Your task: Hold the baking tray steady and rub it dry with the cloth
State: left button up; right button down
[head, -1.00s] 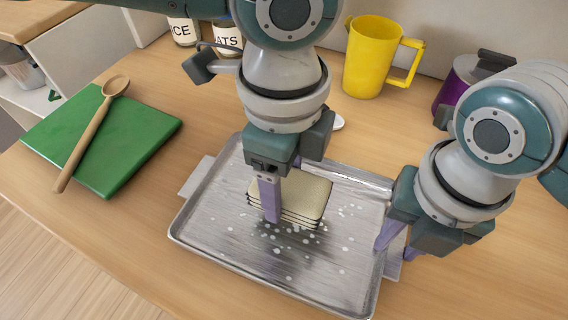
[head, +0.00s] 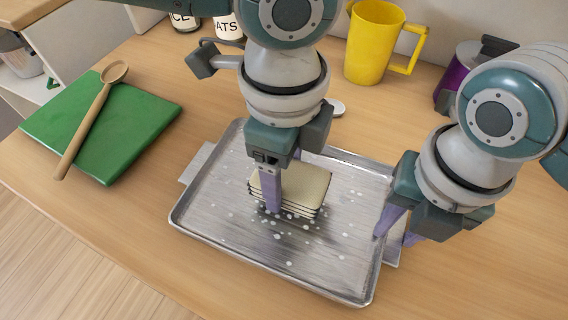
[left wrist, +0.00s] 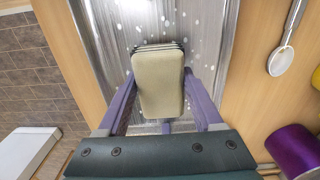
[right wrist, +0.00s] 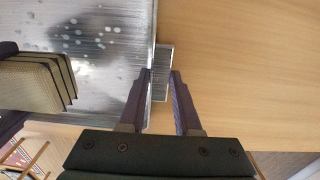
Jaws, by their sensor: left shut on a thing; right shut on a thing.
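The metal baking tray (head: 210,215) lies on the wooden counter, with white drops scattered over its floor. The cloth (head: 308,180) is a cream, folded pad with dark edges, low over the middle of the tray. My left gripper (head: 268,205) points down and is shut on the cloth; the left wrist view shows the cloth (left wrist: 158,85) between its fingers. My right gripper (head: 392,232) is shut on the tray's right side. In the right wrist view its fingers (right wrist: 160,73) stand either side of the tray's edge and handle. Contact between cloth and tray is partly hidden.
A green board (head: 130,140) with a wooden spoon (head: 85,125) lies at the left. A yellow jug (head: 372,45) and a purple canister (head: 447,97) stand behind. A pale spoon (head: 336,107) lies behind the tray. The front left counter is clear.

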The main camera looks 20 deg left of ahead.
aim_at(325, 187)
pick_arm(q)
jog(key=shift+f, duration=1.4)
jog(key=shift+d, duration=0.1)
